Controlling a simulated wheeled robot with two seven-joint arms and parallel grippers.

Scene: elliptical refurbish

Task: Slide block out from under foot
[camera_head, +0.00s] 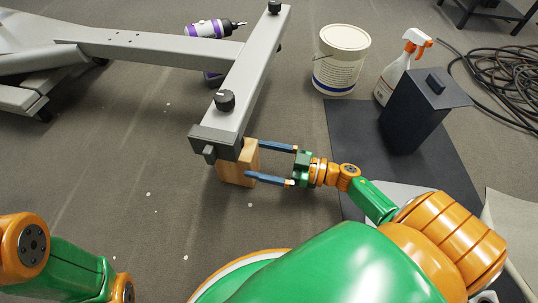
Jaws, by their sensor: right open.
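A wooden block (237,174) stands on the carpet at the near end of the machine's crossbar, against the dark end foot (217,142). The foot covers the block's upper left part. My right gripper (253,160) reaches in from the right with its two blue fingers apart. The far fingertip is by the block's upper right edge and the near fingertip is by its lower right side. I cannot tell whether they touch it. My left arm shows at the lower left, but its gripper is out of view.
The grey machine frame (150,45) fills the upper left. A purple drill (210,29) lies behind the crossbar. A white bucket (340,58), a spray bottle (400,70) and a dark box (420,108) stand right, beside a coiled cable (497,75). Carpet left of the block is mostly clear.

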